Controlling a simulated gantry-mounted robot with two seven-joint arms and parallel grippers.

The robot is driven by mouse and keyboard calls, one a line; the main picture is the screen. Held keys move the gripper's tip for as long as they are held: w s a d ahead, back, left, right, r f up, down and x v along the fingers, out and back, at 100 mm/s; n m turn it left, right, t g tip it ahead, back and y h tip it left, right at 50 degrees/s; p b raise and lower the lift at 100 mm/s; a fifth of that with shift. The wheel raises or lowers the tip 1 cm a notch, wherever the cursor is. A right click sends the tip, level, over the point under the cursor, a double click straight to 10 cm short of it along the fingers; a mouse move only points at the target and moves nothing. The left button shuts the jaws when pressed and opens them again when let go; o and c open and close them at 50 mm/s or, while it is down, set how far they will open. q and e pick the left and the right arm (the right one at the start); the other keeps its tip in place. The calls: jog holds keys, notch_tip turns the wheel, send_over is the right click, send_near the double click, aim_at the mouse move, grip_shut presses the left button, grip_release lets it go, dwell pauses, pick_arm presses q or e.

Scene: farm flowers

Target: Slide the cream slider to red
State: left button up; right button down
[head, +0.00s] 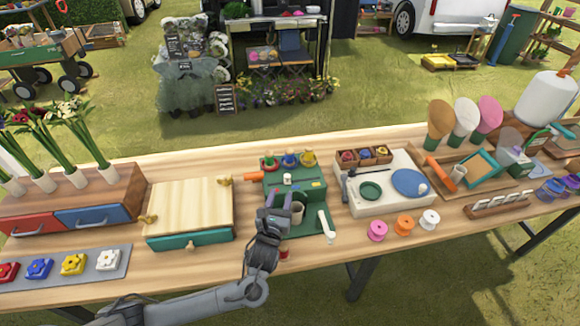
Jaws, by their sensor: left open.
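A green machine (314,190) stands near the middle of the wooden table. The small cream slider (287,179) sits on its upper front face. The slider is roughly below the blue piece, slightly toward the red one. My left gripper (281,205) is open in front of the machine, below the slider and apart from it in the picture. It hides part of the machine's lower front. My right gripper is not in view.
A white lever (326,226) is at the machine's right front, and a grey cup (297,213) is beside my gripper. A wooden-topped box (188,207) stands left. A white board with a blue disc (409,182) and coloured spools (404,226) are right.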

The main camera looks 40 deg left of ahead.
aim_at(287, 176)
pick_arm(q)
jog(key=shift+w+a+f, duration=0.15)
jog(key=shift+w+a, duration=0.15)
jog(key=shift+w, duration=0.3)
jog(key=b+x, duration=0.2)
jog(key=x, duration=0.5)
jog(key=shift+w+a+b, duration=0.15)
jog(key=shift+w+b, duration=0.2)
jog(key=shift+w, duration=0.05)
jog(key=shift+w+a, duration=0.2)
jog(key=shift+w, duration=0.2)
grip_shut()
